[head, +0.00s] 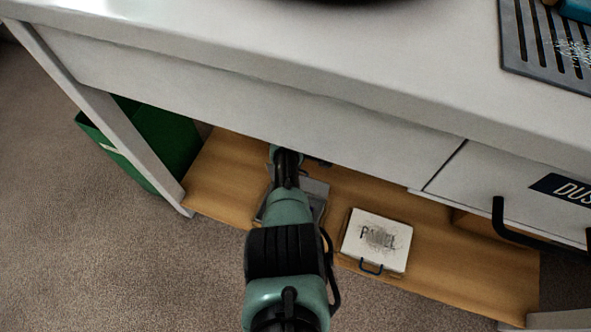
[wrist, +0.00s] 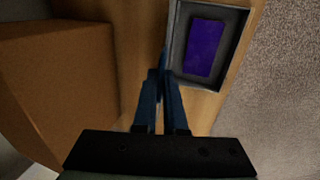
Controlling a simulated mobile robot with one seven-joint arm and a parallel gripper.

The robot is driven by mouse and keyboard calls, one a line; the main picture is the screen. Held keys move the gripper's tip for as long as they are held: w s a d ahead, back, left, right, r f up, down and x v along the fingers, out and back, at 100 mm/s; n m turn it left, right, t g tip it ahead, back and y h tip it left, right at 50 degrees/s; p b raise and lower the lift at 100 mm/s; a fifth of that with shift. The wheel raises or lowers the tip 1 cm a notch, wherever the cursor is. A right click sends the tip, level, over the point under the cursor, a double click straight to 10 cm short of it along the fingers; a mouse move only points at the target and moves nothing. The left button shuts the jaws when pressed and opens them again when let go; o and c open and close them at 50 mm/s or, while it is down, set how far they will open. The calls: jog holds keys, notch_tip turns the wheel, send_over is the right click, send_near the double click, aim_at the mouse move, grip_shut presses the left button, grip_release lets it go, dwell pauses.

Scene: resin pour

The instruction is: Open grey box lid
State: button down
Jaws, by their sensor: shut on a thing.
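The grey box (wrist: 178,75) lies on the wooden shelf, with its grey rim around a dark inside and a purple block (wrist: 203,48) in it. In the head view the grey box (head: 316,188) shows partly behind my arm. My gripper (wrist: 161,76) has its blue fingers close together at the left edge of the grey box in the wrist view. It appears shut on the grey box lid, which is thin there and mostly hidden by the fingertips. In the head view the fingers are hidden by my arm and the table.
A white box marked PANEL (head: 376,240) with a blue handle lies right of my arm on the wooden shelf (head: 460,275). The white table (head: 300,70) overhangs the shelf. A drawer with a black handle (head: 500,222) is at right, a green bin (head: 165,140) at left. A brown block (wrist: 55,85) stands beside my fingers.

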jog(key=shift+w+d+f+b, duration=0.1)
jog(key=shift+w+d+b, duration=0.2)
jog(key=shift+w+b, duration=0.9)
jog(key=shift+w+d+f+b, duration=0.1)
jog(key=shift+w+d+b, duration=0.4)
jog(key=shift+b, duration=1.3)
jog(key=shift+w+d+f+b, duration=0.1)
jog(key=shift+w+d+b, duration=0.05)
jog(key=shift+w+b, duration=1.15)
jog(key=shift+s+r, duration=0.1)
jog(key=shift+s, duration=0.15)
jog(key=c, duration=1)
grip_release()
jog(key=shift+o, duration=0.2)
jog(key=shift+s, duration=0.2)
jog(key=p+v, duration=0.7)
jog(key=p, duration=0.1)
jog(key=shift+w+r, duration=0.25)
jog(key=shift+r, duration=0.2)
